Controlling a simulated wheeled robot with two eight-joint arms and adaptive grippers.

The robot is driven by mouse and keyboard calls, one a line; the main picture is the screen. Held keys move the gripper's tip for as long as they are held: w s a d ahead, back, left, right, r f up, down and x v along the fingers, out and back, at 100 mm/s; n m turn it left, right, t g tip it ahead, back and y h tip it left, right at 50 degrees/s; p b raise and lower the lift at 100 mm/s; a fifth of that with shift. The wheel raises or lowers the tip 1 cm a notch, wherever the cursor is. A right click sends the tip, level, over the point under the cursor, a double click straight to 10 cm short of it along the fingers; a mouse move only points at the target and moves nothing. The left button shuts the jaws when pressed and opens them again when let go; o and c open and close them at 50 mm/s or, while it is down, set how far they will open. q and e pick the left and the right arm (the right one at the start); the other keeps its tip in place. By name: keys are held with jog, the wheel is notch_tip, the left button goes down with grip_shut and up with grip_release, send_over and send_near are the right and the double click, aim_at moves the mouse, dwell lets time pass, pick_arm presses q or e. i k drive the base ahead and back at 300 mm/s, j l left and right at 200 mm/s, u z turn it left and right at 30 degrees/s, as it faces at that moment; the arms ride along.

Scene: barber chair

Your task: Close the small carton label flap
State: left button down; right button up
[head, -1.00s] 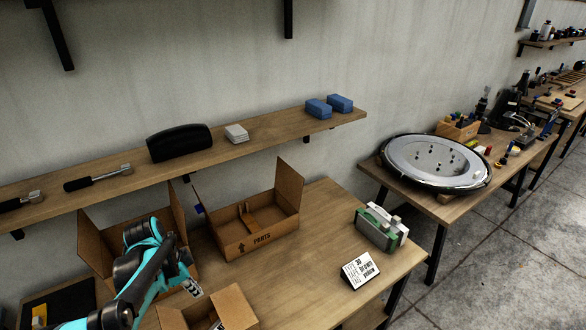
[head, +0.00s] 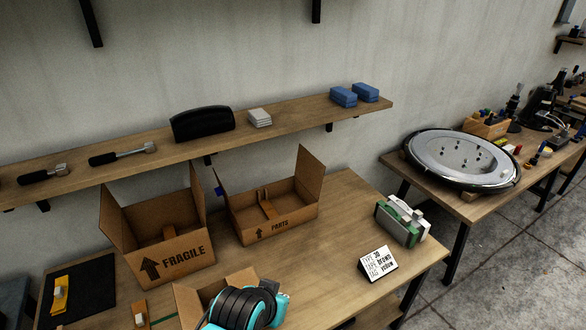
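Three open cardboard cartons stand on the wooden table. The carton marked FRAGILE (head: 177,263) is at the left with flaps standing up. A smaller-looking carton (head: 187,307) is at the front, mostly hidden by my teal and black arm and cut by the bottom edge. I cannot tell which flap is the label flap. Neither of my grippers shows; only an arm part is in view, over the front carton.
A printed card (head: 378,263) and a green and white device (head: 402,221) stand at the table's right. A yellow tool (head: 60,295) lies on a black mat at the left. A shelf (head: 290,130) runs along the wall behind.

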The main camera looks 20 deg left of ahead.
aim_at(189, 311)
jog(key=u, duration=1.95)
jog(key=j+u, duration=0.25)
jog(key=j, duration=0.3)
jog(key=i+l, duration=0.05)
